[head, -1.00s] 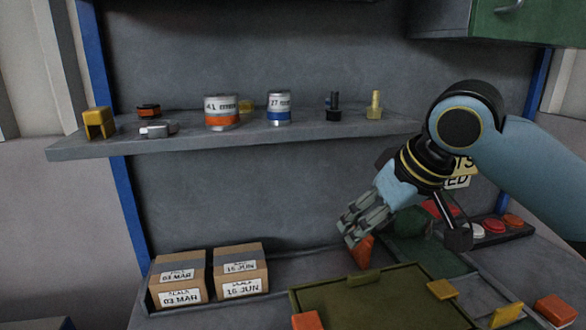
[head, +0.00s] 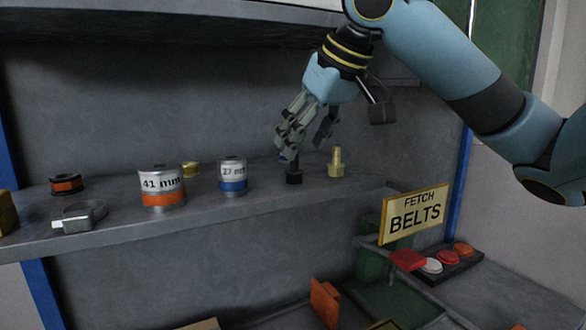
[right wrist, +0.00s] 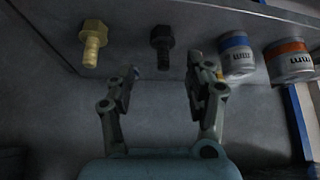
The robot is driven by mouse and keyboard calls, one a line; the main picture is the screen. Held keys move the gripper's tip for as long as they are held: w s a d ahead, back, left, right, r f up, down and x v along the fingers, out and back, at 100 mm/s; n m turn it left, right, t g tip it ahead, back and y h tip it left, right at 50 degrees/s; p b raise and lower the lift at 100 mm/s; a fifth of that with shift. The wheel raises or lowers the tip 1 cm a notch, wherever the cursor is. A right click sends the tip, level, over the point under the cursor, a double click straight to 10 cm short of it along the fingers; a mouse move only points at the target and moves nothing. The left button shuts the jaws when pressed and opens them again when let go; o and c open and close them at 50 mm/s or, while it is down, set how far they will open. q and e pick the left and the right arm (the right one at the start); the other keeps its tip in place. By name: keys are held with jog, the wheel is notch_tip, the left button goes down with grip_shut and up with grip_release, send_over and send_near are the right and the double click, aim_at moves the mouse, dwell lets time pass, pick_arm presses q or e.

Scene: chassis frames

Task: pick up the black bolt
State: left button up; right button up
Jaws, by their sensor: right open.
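The black bolt (head: 293,176) stands head-down on the shelf, between the blue-banded can and the brass bolt. Its shank is partly hidden by my finger in the head view. In the right wrist view the black bolt (right wrist: 162,42) lies between the lines of my two fingers, just beyond their tips. My right gripper (head: 304,150) is open and empty, with its fingers pointing down at the bolt from above; it also shows in the right wrist view (right wrist: 165,67). I cannot tell whether a fingertip touches the bolt. My left gripper is not in view.
A brass bolt (head: 336,163) stands close to the right of the black bolt. The blue-banded can (head: 232,175) and orange-banded can (head: 161,187) stand to the left. A grey clamp (head: 78,215) lies further left. A "FETCH BELTS" sign (head: 414,214) is below right.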

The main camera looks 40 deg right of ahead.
aim_at(295, 171)
jog(key=p+x, duration=0.1)
jog(key=x, duration=0.2)
jog(key=shift+w+a+f, duration=0.15)
jog(key=shift+w+f, duration=0.05)
jog(key=shift+f, duration=0.1)
jog(key=shift+w+f, duration=0.3)
jog(key=shift+f, duration=0.2)
jog(key=shift+c, duration=1)
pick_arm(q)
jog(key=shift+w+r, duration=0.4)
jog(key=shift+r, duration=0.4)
pick_arm(e)
grip_shut()
